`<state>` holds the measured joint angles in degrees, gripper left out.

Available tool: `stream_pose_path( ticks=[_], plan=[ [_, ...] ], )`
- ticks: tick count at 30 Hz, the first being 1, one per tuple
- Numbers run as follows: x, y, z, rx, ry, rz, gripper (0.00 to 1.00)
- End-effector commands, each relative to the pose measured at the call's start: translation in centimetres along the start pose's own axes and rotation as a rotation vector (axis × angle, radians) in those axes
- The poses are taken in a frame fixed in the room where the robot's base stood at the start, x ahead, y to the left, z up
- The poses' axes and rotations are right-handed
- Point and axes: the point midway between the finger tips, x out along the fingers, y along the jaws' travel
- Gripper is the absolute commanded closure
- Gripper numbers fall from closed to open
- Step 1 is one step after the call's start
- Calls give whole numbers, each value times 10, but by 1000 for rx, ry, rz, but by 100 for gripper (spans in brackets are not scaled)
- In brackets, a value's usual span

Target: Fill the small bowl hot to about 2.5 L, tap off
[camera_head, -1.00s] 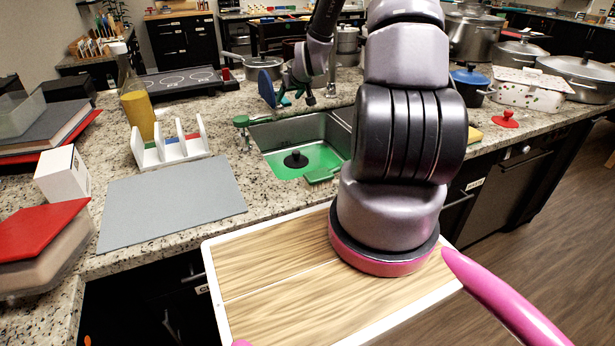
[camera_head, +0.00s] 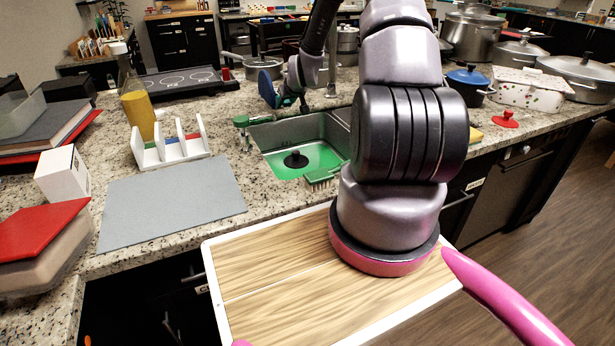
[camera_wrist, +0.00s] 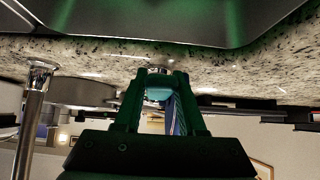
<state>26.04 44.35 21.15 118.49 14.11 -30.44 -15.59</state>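The sink bowl (camera_head: 330,128) is set into the counter at mid-picture. Its floor is bright green, with a black plug (camera_head: 296,160) in the middle; I cannot tell the water depth. A chrome tap post (camera_head: 332,72) stands behind the sink; a chrome post (camera_wrist: 32,110) also shows at the left of the wrist view. My gripper (camera_head: 303,108) is behind the sink, left of the post. In the wrist view my gripper (camera_wrist: 160,77) has its fingers apart. A small chrome and light-blue part (camera_wrist: 157,93) shows between them; contact is unclear.
A green ridged piece (camera_head: 322,177) lies at the sink's front edge and a green-topped fitting (camera_head: 242,122) stands left of it. A yellow bottle (camera_head: 138,110), white rack (camera_head: 170,148) and grey mat (camera_head: 172,202) are further left. Pots (camera_head: 470,84) stand right.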

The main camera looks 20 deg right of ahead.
Motion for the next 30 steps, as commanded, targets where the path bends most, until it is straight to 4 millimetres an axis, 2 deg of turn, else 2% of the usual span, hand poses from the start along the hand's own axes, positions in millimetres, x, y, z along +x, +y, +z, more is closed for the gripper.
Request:
stream_pose_path(
  ticks=[10,19,24,30],
  plan=[
    [-1,0,-3,-2,-21,2,91],
    [-14,-2,-22,-4,-205,0,91],
    [-19,0,-27,-3,-284,1,91],
    [-20,0,-27,0,-301,0,91]
  ],
)
